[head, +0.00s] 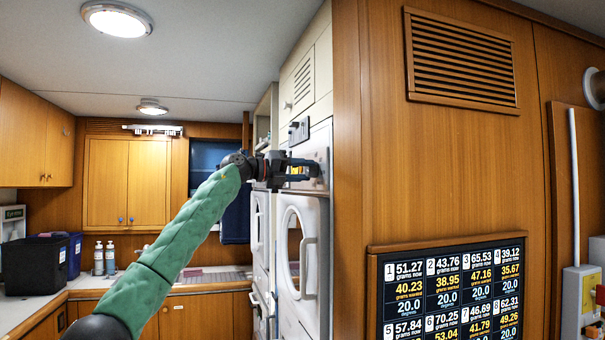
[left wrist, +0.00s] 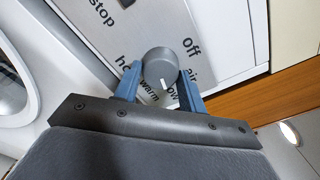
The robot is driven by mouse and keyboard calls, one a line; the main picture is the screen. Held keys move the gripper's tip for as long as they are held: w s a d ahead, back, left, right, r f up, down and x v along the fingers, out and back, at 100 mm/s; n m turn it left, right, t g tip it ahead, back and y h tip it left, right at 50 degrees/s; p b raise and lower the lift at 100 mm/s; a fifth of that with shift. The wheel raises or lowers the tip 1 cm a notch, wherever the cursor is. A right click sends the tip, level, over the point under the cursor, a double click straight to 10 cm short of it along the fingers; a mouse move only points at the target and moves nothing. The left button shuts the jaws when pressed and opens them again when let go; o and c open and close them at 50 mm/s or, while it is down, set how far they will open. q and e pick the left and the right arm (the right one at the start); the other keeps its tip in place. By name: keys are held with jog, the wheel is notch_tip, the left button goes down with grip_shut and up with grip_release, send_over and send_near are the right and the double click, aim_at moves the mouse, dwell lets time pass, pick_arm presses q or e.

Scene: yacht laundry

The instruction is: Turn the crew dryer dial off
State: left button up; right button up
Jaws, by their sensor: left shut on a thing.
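The dryer dial (left wrist: 160,67) is a round grey knob on a grey panel (left wrist: 135,35) in the left wrist view. Words around it read "off", "air", "low", "warm" and a partly hidden "ho…". A white mark on the knob's lower edge points down toward the "low" and "warm" side, away from "off". My left gripper (left wrist: 160,84) has its blue fingers shut on the dial, one on each side. In the head view my left gripper (head: 308,170) is at the panel of the white machine (head: 314,313); the dial is hidden there. My right gripper is not in view.
A wooden wall (head: 385,150) stands close on the right, with a number display (head: 450,290) low on it. A counter (head: 95,283) at the left holds a black bin (head: 35,265) and bottles (head: 104,258). Another white machine stands beyond the near one.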

pick_arm(q)
jog(key=n, duration=0.2)
jog(key=shift+n, duration=0.4)
jog(key=shift+r+n, duration=0.1)
jog(key=shift+n, duration=4.9)
jog(key=shift+r+n, duration=0.1)
jog(key=shift+n, duration=0.4)
jog(key=n+p, duration=0.1)
jog(key=n, duration=0.2)
jog(key=shift+n, duration=0.6)
jog(key=shift+n+p, duration=0.3)
jog(key=shift+n, duration=1)
jog(key=shift+p, duration=0.3)
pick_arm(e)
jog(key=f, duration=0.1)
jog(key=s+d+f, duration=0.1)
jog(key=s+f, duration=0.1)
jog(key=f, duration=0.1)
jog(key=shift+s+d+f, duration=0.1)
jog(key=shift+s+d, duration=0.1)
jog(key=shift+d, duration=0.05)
